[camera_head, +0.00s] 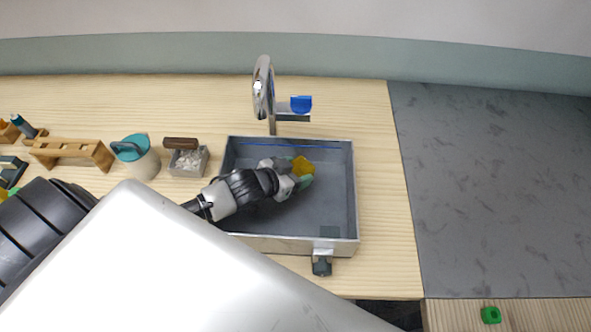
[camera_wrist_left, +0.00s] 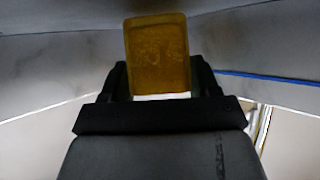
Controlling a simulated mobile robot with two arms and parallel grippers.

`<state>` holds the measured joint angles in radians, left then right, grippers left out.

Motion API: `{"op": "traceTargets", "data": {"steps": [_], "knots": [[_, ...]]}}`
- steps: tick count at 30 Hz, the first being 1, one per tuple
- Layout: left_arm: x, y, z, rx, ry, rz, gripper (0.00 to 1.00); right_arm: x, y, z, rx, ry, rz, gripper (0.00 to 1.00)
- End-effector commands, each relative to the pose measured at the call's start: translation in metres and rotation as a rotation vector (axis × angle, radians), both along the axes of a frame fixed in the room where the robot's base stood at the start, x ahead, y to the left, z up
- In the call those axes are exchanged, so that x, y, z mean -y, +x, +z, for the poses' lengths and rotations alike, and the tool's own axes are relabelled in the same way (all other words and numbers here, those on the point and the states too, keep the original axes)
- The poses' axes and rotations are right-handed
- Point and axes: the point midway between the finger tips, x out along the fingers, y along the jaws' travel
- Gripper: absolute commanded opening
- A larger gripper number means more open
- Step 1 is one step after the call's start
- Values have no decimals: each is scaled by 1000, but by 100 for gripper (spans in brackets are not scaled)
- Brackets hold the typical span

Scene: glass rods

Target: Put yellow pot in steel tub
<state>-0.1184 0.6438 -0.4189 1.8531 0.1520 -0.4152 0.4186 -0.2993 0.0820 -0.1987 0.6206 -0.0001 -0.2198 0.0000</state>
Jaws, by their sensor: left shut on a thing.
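The yellow pot (camera_head: 303,166) is small and boxy, and it is inside the outline of the steel tub (camera_head: 340,195) in the head view. My left gripper (camera_head: 298,172) reaches in from the left over the tub and is shut on the pot. In the left wrist view the pot (camera_wrist_left: 157,55) stands between the two dark fingers (camera_wrist_left: 160,88), with the tub's grey walls (camera_wrist_left: 60,60) around it. I cannot tell whether the pot touches the tub floor. My right gripper is not in view.
A chrome faucet (camera_head: 264,90) with a blue piece (camera_head: 301,104) stands behind the tub. A teal-lidded canister (camera_head: 144,160), a small box (camera_head: 187,160) and a wooden rack (camera_head: 72,152) are to the left. The dark surface (camera_head: 490,190) at right is clear.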

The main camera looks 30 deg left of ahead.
Motion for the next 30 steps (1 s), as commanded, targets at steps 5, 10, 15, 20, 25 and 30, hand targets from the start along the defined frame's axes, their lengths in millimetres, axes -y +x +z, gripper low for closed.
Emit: {"op": "traceTargets", "data": {"steps": [5, 10, 15, 20, 25, 30], "knots": [[0, 0, 0, 0, 1, 0, 80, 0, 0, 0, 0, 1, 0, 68], [0, 0, 0, 0, 1, 0, 87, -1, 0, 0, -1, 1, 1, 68], [0, 0, 3, 1, 0, 0, 87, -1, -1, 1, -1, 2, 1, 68], [-2, -5, 15, 0, 3, -1, 87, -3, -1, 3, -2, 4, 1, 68], [-11, -31, 27, -2, 1, -1, 87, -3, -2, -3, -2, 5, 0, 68], [-18, -50, 40, -2, 1, 0, 87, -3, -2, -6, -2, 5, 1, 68]]}}
